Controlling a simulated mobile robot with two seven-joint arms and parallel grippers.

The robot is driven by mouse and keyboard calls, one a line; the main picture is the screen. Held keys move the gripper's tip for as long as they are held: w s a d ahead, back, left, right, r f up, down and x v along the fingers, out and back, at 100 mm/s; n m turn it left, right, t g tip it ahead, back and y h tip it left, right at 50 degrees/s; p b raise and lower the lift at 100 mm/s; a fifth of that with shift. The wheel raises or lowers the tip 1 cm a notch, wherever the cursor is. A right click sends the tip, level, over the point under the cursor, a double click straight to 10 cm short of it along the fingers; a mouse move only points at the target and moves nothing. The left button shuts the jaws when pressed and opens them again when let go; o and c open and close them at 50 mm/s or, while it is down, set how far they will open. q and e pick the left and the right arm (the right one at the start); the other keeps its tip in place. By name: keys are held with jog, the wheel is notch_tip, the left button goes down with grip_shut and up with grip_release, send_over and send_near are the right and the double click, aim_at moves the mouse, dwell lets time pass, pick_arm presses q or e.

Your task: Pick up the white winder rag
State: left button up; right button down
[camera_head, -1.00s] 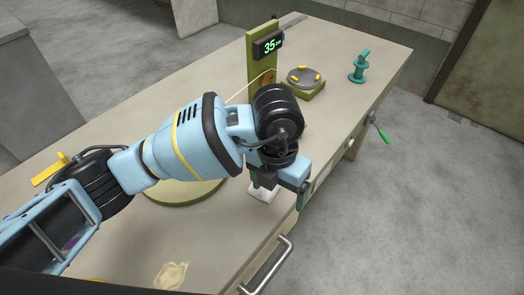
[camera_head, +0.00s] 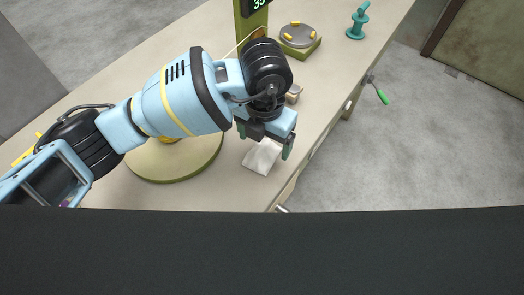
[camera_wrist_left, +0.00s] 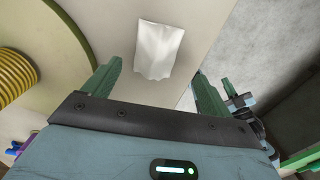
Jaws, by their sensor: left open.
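The white winder rag (camera_head: 261,158) lies flat and slightly creased on the workbench near its front edge. It also shows in the left wrist view (camera_wrist_left: 159,50), beyond and between the fingertips. My left gripper (camera_head: 264,144) is open and empty, just above and behind the rag in the head view. Its two green fingers also show in the left wrist view (camera_wrist_left: 157,85), spread wider than the rag, with no contact visible.
A round olive board (camera_head: 181,172) lies left of the rag on the workbench (camera_head: 110,65). A ribbed yellow coil (camera_wrist_left: 14,76) shows in the wrist view. A green-handled crank (camera_head: 382,96) sticks out at the front edge.

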aim_at(262, 147)
pick_arm(q)
jog(key=f, duration=0.5)
jog(key=shift+w+a, duration=0.25)
jog(key=shift+c, duration=0.4)
jog(key=c, duration=1)
